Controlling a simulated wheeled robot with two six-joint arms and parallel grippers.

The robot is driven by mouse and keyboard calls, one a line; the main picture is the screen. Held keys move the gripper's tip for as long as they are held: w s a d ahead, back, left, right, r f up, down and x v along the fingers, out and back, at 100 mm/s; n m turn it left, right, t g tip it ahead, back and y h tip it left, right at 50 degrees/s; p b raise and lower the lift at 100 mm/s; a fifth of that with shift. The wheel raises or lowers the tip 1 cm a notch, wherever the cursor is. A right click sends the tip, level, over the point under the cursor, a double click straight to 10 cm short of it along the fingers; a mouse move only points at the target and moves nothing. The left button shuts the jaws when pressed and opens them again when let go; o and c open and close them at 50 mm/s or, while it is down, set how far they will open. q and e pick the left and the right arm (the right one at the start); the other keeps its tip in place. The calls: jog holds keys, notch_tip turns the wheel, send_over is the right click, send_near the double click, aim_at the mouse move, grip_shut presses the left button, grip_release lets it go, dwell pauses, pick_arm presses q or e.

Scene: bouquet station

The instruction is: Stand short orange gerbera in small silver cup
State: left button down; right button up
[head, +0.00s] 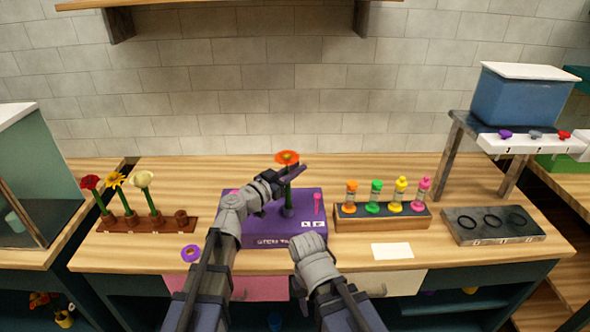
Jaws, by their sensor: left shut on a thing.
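The orange gerbera (287,157) stands roughly upright, its green stem running down through my left gripper (296,174). That gripper is shut on the stem just below the bloom.
A brown rack (135,226) with red, yellow and cream flowers is at left, with a purple ring (191,253) nearby. A wooden holder (382,222) of coloured bottles stands right of the station. A white card (392,251) and a dark ringed tray (493,231) lie farther right.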

pick_arm(q)
jog(key=shift+f+b, duration=0.55)
jog(key=shift+f, duration=0.05)
dwell(0.8)
jog(key=shift+c, duration=1)
grip_release()
jog(key=v, duration=0.9)
dwell(0.8)
dwell(0.6)
